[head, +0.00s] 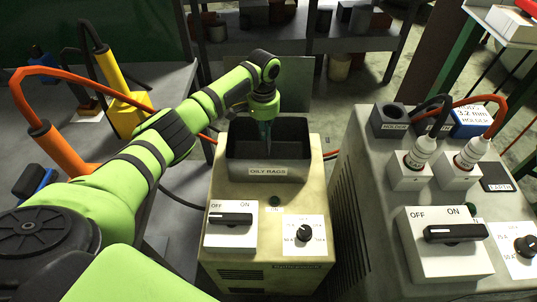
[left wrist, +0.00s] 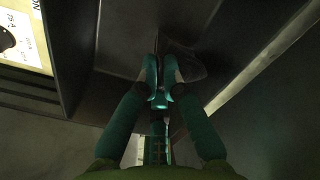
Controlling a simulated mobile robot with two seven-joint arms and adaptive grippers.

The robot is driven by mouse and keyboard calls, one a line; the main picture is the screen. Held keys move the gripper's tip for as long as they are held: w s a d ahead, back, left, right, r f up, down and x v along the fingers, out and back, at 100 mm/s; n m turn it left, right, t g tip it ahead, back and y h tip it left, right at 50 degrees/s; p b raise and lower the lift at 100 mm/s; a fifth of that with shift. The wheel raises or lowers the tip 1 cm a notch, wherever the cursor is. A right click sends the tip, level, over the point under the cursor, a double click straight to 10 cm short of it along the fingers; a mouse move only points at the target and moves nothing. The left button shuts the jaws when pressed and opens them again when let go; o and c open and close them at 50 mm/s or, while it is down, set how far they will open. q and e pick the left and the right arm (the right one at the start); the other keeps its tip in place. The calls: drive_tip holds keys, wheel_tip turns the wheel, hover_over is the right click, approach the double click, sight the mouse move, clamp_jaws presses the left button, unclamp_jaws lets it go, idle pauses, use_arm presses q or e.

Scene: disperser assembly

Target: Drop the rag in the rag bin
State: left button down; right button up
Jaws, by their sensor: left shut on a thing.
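The rag bin (head: 238,167) is a dark open box with an "OILY RAGS" label on its front wall, on top of a cream machine. My left gripper (head: 265,142) points down into the bin's opening, its tips inside the walls. In the left wrist view the gripper (left wrist: 161,65) has its fingers close together, shut on a dark, limp piece that looks like the rag (left wrist: 188,62). Dark bin walls (left wrist: 72,50) surround it there. The rag is hidden in the head view. It is too dark to tell whether it touches the bin floor. My right gripper is not in view.
The cream machine (head: 268,218) has a switch (head: 231,219) and a dial (head: 303,233) in front of the bin. A grey machine (head: 350,165) with cables and holders stands to the right. A table (head: 180,85) with a yellow tool (head: 122,105) is at left.

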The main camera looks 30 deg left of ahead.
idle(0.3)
use_arm(q)
drive_tip(key=c, duration=1.3)
unclamp_jaws()
drive_tip(key=o, duration=0.6)
drive_tip(key=shift+c, duration=0.2)
drive_tip(key=o, duration=0.6)
